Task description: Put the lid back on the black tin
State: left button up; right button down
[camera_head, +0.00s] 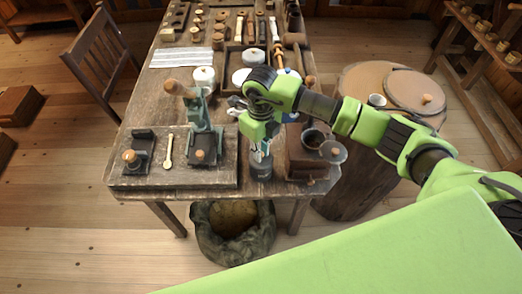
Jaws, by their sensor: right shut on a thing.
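The black tin (261,171) is a small dark cylinder standing upright near the table's front edge, right of a wooden board. My right gripper (261,153) comes down from above with its fingers at the tin's top. It is shut on what appears to be the tin's lid, largely hidden by the fingers. I cannot tell whether the lid touches the tin's rim. My left gripper is not in view.
A board (222,178) with a green device (203,125) lies left of the tin. A wooden box (304,162) and a grey disc with a knob (333,153) are close on the right. Several tools and white pots crowd the back.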

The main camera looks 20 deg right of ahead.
jog(key=c, duration=1.9)
grip_release()
jog(key=o, duration=0.5)
jog(key=shift+c, duration=0.2)
jog(key=shift+r, duration=0.15)
jog(key=shift+r+p, duration=2.05)
jog(key=shift+r, duration=1.35)
